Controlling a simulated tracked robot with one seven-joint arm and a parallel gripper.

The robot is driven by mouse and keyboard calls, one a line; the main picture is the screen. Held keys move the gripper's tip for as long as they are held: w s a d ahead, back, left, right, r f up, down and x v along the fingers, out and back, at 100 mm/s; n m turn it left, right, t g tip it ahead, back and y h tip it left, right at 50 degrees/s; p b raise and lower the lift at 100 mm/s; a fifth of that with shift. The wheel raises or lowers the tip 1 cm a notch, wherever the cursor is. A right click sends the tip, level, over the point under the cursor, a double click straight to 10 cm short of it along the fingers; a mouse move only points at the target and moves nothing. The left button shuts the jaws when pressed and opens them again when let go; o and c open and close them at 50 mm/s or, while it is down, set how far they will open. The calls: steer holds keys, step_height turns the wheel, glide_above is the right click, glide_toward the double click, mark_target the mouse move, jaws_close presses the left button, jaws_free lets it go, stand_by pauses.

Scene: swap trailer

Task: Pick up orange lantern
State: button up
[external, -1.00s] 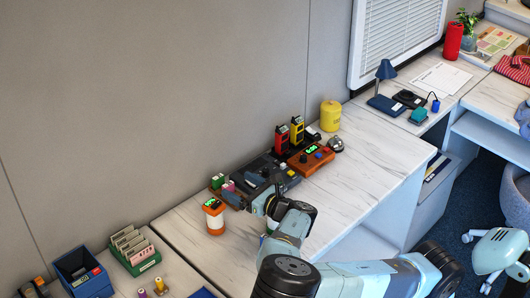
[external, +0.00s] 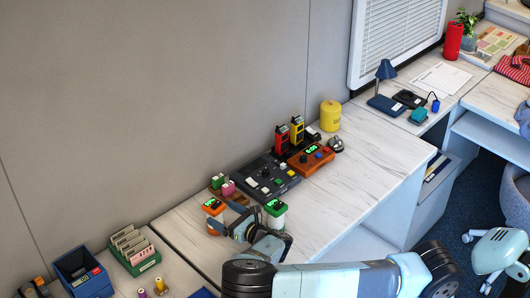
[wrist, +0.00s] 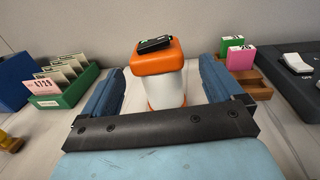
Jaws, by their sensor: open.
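The orange lantern (wrist: 166,85) has an orange top, a white body and an orange base. It stands upright on the counter. In the wrist view it is between the two blue fingers of my gripper (wrist: 157,92), which are spread apart with gaps on both sides. A small black device with a green display lies on its top. In the external view the lantern (external: 213,209) stands at the left end of the counter, partly hidden by my gripper (external: 228,224). Contact cannot be seen.
A green-topped lantern (external: 276,214) stands just right of my gripper. A wooden tray (wrist: 250,84) with pink and green blocks is right of the orange lantern. A green card box (wrist: 67,87) is at left. A dark control panel (external: 262,179) lies behind.

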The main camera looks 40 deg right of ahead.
mark_target(210, 207)
steer(key=shift+w+a, duration=0.25)
steer(key=shift+w, duration=1.35)
steer(key=shift+w+a, duration=0.2)
steer(key=shift+w, duration=1.4)
steer(key=c, duration=1.3)
